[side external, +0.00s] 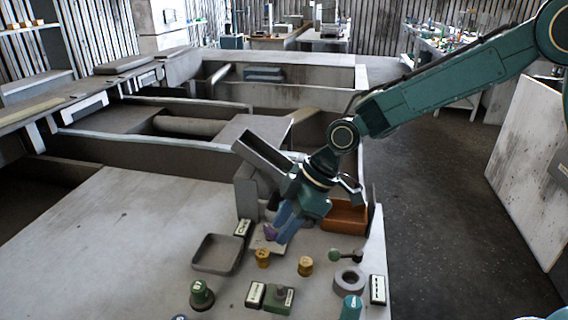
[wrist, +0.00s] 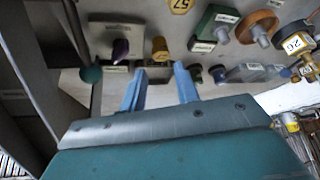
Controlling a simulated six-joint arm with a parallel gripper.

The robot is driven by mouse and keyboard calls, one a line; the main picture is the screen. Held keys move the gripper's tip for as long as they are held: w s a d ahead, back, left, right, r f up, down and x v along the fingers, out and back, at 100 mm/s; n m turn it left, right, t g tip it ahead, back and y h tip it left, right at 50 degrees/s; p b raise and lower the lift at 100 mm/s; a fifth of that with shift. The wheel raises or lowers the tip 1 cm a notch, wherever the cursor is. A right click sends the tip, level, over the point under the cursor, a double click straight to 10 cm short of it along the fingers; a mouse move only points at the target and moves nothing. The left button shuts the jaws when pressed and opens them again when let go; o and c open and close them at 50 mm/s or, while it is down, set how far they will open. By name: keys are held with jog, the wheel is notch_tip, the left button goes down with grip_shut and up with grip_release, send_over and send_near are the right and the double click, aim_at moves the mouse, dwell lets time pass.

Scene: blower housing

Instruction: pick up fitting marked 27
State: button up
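My gripper (wrist: 160,78) is open and empty, its two blue fingers apart in the wrist view. In the side view my gripper (side external: 279,235) points down over the bench, near a purple knob (side external: 270,233). A yellow fitting (wrist: 180,4) at the top of the wrist view bears a number that looks like 57 or 27; it is partly cut off. A smaller yellow fitting (wrist: 160,48) lies just beyond the fingertips, with no number I can read. Two yellow fittings, one left (side external: 262,257) and one right (side external: 305,266), stand on the bench in the side view; their marks are too small to read.
A grey tray (side external: 217,254) lies left of the fittings. An orange bin (side external: 345,217) stands behind them. A green block (side external: 279,299), a grey ring (side external: 349,281), a green knob (side external: 201,295) and label blocks crowd the front. The bench's left side (side external: 110,250) is clear.

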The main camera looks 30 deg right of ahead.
aim_at(263, 252)
jog(key=shift+x, duration=1.6)
jog(key=shift+f, duration=0.1)
jog(key=shift+x, duration=2.55)
jog(key=shift+a, duration=0.15)
jog(key=c, duration=0.7)
